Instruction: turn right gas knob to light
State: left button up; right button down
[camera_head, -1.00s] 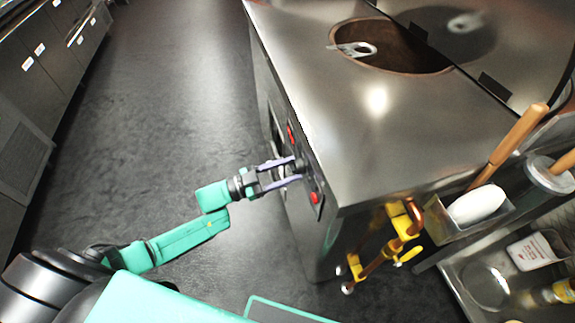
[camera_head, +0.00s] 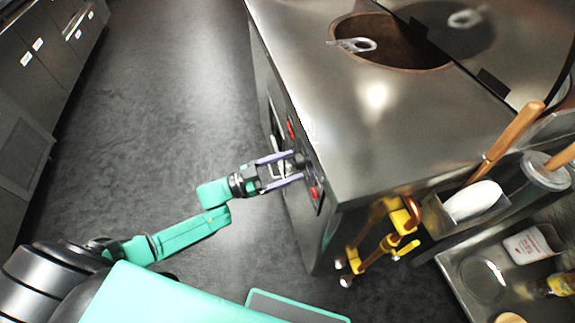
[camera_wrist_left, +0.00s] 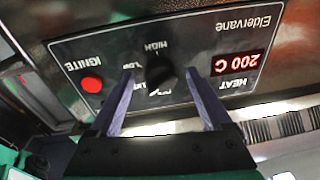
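The black gas knob (camera_wrist_left: 161,74) sits on a dark control panel (camera_wrist_left: 108,58) on the front of the steel tandoor. Marks reading HIGH and LOW show by it; another mark is partly covered. The knob also shows in the head view (camera_head: 299,160). My left gripper (camera_head: 297,165) is open in front of the panel. In the left wrist view its purple fingers (camera_wrist_left: 159,75) stand on either side of the knob, with a gap on each side. A red IGNITE button (camera_wrist_left: 92,85) and a red 200 C display (camera_wrist_left: 236,64) flank the knob. My right gripper is out of view.
The steel counter (camera_head: 350,130) with the round tandoor opening (camera_head: 400,50) lies above the panel. Yellow valves on copper pipe (camera_head: 385,250) stick out at the near side. A wooden-handled tool (camera_head: 513,133) stands in a holder at right. The floor at left is clear.

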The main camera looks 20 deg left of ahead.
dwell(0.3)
pick_arm(q)
jog(key=v, duration=1.4)
jog(key=shift+s+a+b, duration=0.2)
jog(key=shift+a+b, duration=0.05)
jog(key=shift+b, duration=0.2)
